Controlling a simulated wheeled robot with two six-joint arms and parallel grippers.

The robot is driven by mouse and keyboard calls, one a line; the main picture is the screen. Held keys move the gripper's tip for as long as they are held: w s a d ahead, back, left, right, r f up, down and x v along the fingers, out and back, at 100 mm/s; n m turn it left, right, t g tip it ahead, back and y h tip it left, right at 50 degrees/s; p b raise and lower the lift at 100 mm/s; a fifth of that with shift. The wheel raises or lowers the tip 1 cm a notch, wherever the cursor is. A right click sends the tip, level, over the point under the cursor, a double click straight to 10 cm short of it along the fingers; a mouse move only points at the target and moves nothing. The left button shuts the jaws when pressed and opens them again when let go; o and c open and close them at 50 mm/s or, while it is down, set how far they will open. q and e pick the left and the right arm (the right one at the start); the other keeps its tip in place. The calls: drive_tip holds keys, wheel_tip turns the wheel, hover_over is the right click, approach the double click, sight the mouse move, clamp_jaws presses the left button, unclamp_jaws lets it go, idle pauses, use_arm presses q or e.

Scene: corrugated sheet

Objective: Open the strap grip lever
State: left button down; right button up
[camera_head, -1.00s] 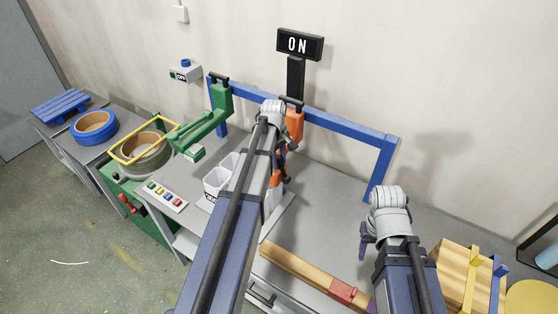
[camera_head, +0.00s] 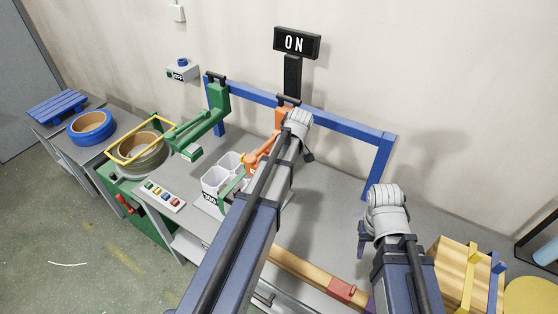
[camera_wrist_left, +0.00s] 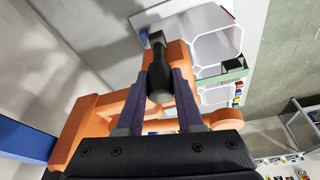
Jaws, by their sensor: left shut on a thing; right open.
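The orange strap tool (camera_head: 262,150) hangs on the blue frame, its orange arm reaching out left and toward me. In the left wrist view its orange body (camera_wrist_left: 92,112) fills the lower left, with a black lever handle (camera_wrist_left: 158,82) in front. My left gripper (camera_wrist_left: 160,88) is shut on this black handle, a dark purple finger on each side. In the head view my left arm hides the left fingertips and most of the grip. My right gripper (camera_head: 363,240) is open and empty above the table's right part; its dark fingertips point down.
The blue frame (camera_head: 345,122) stands along the wall, with a similar green tool (camera_head: 205,125) at left. White bins (camera_head: 222,175) sit below the orange arm. A wooden bar with a red band (camera_head: 342,289) lies at the front. A sign (camera_head: 296,43) reads ON.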

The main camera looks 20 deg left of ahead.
use_arm(q)
drive_tip(key=shift+s+d+f+t+y+b, duration=0.15)
drive_tip(key=shift+d+y+b, duration=0.55)
drive_tip(key=shift+y+b, duration=0.2)
drive_tip(key=shift+s+d+f+t+y+b, duration=0.1)
drive_tip(key=shift+d+f+t+y+b, duration=0.1)
drive_tip(key=shift+d+y+b, duration=0.6)
drive_tip(key=shift+s+d+f+t+y+b, duration=0.15)
drive_tip(key=shift+d+y+b, duration=0.4)
drive_tip(key=shift+y+b, duration=0.45)
drive_tip(key=c, duration=0.5)
unclamp_jaws()
drive_tip(key=shift+c, duration=0.2)
drive_tip(key=shift+r, duration=0.15)
